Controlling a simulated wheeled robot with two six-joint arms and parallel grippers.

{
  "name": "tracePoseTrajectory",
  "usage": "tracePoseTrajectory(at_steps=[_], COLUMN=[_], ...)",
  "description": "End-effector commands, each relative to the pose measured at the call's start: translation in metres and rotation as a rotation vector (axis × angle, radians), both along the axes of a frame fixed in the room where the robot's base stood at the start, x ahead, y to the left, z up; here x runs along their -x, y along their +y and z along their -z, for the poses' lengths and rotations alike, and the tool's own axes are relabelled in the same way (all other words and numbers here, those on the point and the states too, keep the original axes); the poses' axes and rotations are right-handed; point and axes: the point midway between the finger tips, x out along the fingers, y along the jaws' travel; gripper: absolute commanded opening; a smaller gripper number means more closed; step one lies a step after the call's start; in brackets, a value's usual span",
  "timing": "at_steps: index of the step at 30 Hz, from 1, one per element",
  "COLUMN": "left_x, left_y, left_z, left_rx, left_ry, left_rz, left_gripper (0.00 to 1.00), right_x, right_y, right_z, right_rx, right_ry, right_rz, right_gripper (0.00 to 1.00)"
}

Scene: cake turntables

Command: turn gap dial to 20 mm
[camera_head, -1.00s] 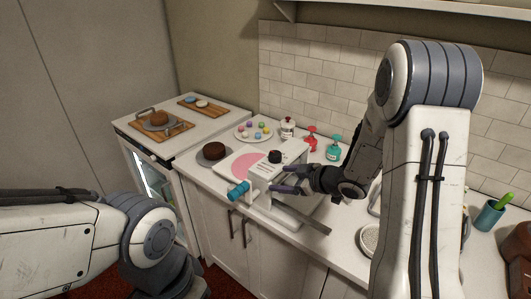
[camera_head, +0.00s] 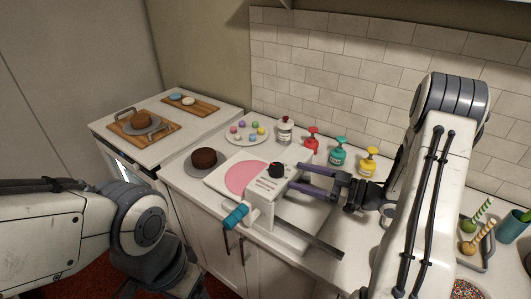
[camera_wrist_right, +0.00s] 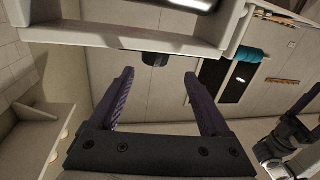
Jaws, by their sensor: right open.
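The gap dial (camera_head: 276,170) is a black knob with a red mark on top of the white roller machine (camera_head: 262,198). Its scale and setting are too small to read. My right gripper (camera_head: 291,176) is open, its two purple fingers pointing left at the dial from the right side. In the right wrist view, a black knob (camera_wrist_right: 155,58), apparently the dial, shows just beyond and between the open fingertips (camera_wrist_right: 158,76), with nothing gripped. My left arm is at the lower left; part of its gripper (camera_wrist_right: 304,103) seems to show at the right wrist view's edge, its jaws unclear.
A teal crank handle (camera_head: 236,215) sticks out at the machine's front. A pink sheet (camera_head: 245,176) lies beside it. A chocolate cake (camera_head: 204,158), a plate of coloured balls (camera_head: 234,136) and several bottles, including a teal one (camera_head: 338,154), stand behind and beside.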

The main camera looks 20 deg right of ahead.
Motion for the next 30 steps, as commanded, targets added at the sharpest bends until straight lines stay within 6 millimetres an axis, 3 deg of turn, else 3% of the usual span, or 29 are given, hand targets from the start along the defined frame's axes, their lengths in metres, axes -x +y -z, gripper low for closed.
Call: tracePoseTrajectory(at_steps=[8,21,30], left_x=[0.000,0.000,0.000], left_y=[0.000,0.000,0.000], left_z=[-0.010,-0.034,-0.035], left_rx=[0.000,0.000,0.000], left_ry=[0.000,0.000,0.000], left_rz=[0.000,-0.002,-0.002], left_gripper=[0.71,0.71,0.71], right_x=[-0.009,-0.055,-0.062], right_y=[0.008,0.058,0.066], right_z=[-0.003,-0.002,0.000], right_rx=[-0.010,-0.006,-0.006], right_ry=[-0.002,-0.003,-0.003], right_rz=[0.007,0.017,0.019], right_gripper=[0.81,0.81,0.81])
